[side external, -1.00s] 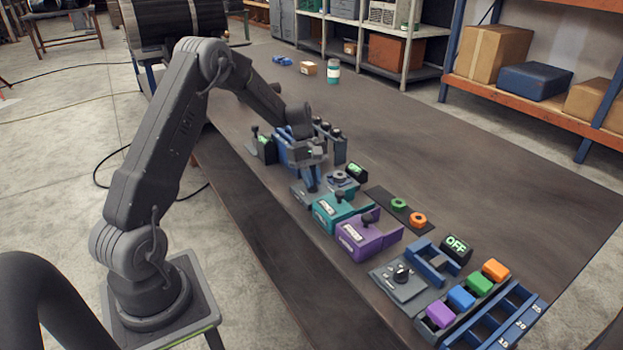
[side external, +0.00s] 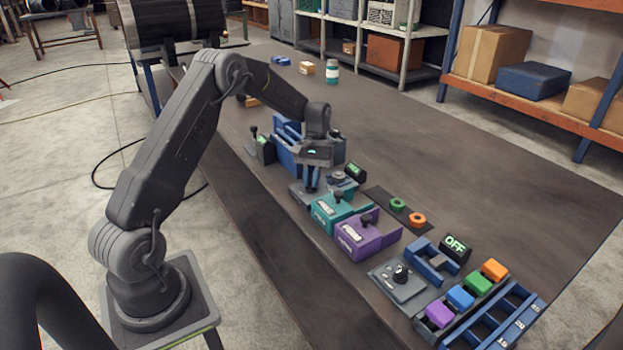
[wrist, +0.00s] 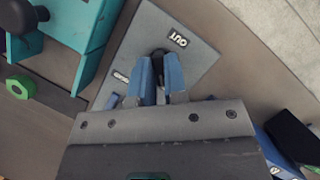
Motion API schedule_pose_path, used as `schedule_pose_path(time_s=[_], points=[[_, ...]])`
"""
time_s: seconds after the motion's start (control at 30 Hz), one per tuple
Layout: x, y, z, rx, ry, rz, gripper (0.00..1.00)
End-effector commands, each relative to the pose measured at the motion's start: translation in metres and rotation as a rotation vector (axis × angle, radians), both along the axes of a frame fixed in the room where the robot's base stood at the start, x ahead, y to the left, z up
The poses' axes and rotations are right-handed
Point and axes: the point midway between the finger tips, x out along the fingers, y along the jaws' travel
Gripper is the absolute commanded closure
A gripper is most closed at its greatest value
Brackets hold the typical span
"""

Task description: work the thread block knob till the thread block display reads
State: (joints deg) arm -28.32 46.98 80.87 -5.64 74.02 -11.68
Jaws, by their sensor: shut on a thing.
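My gripper (wrist: 161,64) is shut on a black knob (wrist: 160,52) on a grey plate (wrist: 200,68) in the wrist view. In the side view my gripper (side external: 311,188) reaches down to this grey plate (side external: 298,194), hiding the knob. A small dark display (side external: 354,171) with green lettering stands just behind; its text is too small to read. I cannot tell for sure that it belongs to this knob.
A teal block (side external: 333,210) and a purple block (side external: 366,238) stand close at the right. A blue holder (side external: 284,150) is close at the left. Another display (side external: 456,248) reads OFF farther right. The table behind is largely clear.

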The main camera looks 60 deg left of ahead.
Motion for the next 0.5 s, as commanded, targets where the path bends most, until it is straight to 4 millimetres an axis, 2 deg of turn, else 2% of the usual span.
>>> schedule_pose_path(time_s=[0.5], points=[[-0.0016,-0.0013,-0.0041,-0.003,0.007,-0.049,1.0]])
